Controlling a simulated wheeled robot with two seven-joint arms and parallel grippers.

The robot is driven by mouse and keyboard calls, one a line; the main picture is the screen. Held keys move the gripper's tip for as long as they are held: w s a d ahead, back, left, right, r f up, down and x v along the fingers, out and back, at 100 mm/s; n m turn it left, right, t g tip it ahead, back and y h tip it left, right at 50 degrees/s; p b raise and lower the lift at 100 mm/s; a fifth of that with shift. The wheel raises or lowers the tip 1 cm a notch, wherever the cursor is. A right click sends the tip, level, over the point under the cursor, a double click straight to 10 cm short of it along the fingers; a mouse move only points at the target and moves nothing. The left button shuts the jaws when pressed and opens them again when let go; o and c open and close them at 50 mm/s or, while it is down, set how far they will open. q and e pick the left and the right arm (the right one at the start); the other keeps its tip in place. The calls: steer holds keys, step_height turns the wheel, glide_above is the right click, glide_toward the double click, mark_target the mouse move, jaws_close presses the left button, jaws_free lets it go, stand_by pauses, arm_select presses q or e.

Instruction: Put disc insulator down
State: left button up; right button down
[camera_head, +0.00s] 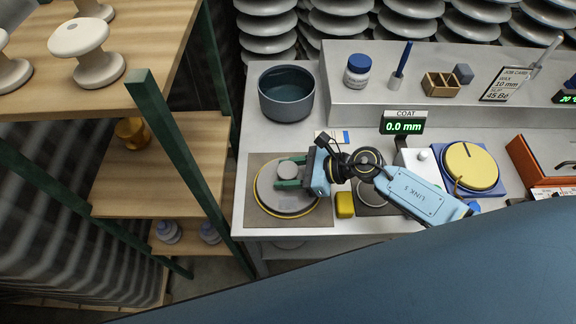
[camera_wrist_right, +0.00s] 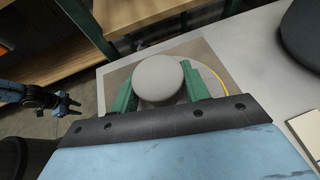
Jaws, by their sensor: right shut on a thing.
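The disc insulator (camera_head: 268,200) is a wide grey disc with a yellow line along its rim and a round grey cap (camera_wrist_right: 158,80) on top. It is over the brown square mat (camera_head: 320,217) at the bench's left end and looks level. I cannot tell whether its underside touches the mat. My right gripper (camera_head: 289,174) reaches in from the right, its green fingers shut on the cap from two sides. In the right wrist view the fingers (camera_wrist_right: 160,92) flank the cap. My left gripper (camera_wrist_right: 66,104) shows small at that view's left; its fingers are unclear.
A dark bowl (camera_head: 286,104) stands behind the mat. A yellow block (camera_head: 345,205) is just right of it. A display (camera_head: 403,124) reads COAT 0.0 mm. A yellow disc (camera_head: 471,166) lies farther right. A wooden shelf (camera_head: 150,165) with green posts stands left of the bench.

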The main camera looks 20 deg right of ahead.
steer(key=shift+w+f, duration=0.1)
steer(key=shift+f, duration=0.05)
steer(key=shift+f, duration=0.1)
steer(key=c, duration=1.2)
jaws_free()
steer(key=shift+f, duration=0.25)
steer(key=o, duration=0.5)
steer(key=shift+r, duration=0.2)
steer(key=v, duration=1.2)
steer(key=shift+b, duration=0.35)
